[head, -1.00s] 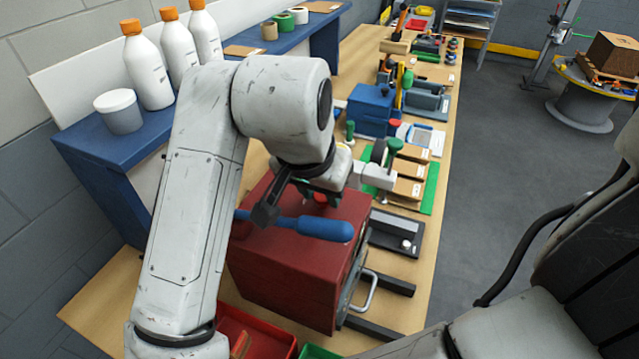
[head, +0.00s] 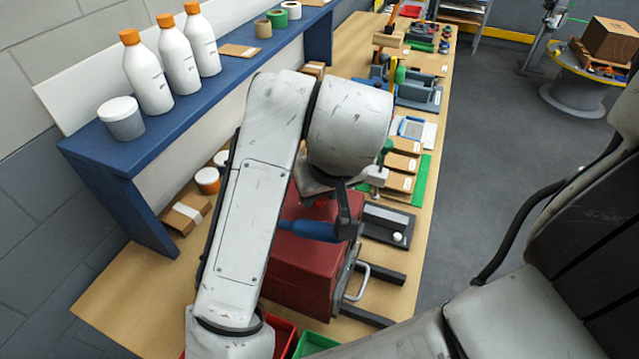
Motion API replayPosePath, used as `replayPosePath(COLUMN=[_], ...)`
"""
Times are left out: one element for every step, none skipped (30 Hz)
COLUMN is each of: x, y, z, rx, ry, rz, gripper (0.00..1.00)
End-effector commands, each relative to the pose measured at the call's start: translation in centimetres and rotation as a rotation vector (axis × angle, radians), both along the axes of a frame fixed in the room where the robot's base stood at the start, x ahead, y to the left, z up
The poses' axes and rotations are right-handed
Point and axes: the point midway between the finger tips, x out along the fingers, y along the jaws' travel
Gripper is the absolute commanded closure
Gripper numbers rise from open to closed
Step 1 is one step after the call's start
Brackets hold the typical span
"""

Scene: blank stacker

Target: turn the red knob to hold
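A dark red box (head: 300,265) stands on the wooden bench, with a metal handle (head: 363,280) on its right side. A bar with a blue grip (head: 308,230) lies across or above its top. A small bright red part (head: 322,201) shows just under my wrist; I cannot tell if it is the red knob, and no hold mark can be read. My gripper (head: 346,214) is over the box top, mostly hidden behind my arm. One dark finger shows close to the end of the blue grip; I cannot tell if they touch or whether the gripper is open.
A blue shelf (head: 180,120) with white orange-capped bottles (head: 147,72) runs along the left wall. A black tray (head: 388,224) and brown boxes on a green mat (head: 421,180) lie beyond the red box. Red and green bins (head: 313,344) stand in front.

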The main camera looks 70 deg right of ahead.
Motion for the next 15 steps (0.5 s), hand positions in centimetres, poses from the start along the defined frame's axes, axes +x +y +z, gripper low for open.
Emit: replayPosePath(x=[0.07,0.06,0.06,0.05,0.06,0.05,0.06,0.07,0.07,0.07,0.07,0.07,0.07,0.07,0.07], y=[-0.01,-0.02,-0.02,-0.02,-0.03,-0.03,-0.03,-0.03,-0.02,-0.03,-0.03,-0.03,-0.03,-0.03,-0.03], z=[0.18,0.18,0.15,0.14,0.12,0.1,0.09,0.07,0.06,0.05,0.05,0.04,0.04,0.04,0.03], rx=[-0.002,-0.001,-0.002,-0.002,-0.002,-0.002,-0.002,-0.002,-0.002,-0.002,-0.002,-0.002,-0.002,-0.002,-0.002], ry=[-0.003,-0.003,-0.002,-0.003,-0.002,-0.003,-0.003,-0.002,-0.002,-0.002,-0.002,-0.003,-0.003,-0.002,-0.002], rz=[0.014,0.021,0.028,0.033,0.036,0.04,0.043,0.044,0.047,0.047,0.048,0.048,0.048,0.047,0.047], gripper=[0.95,0.95,0.95,0.95,0.95,0.95,0.95,0.95,0.95,0.95,0.95,0.95,0.95,0.95,0.95])
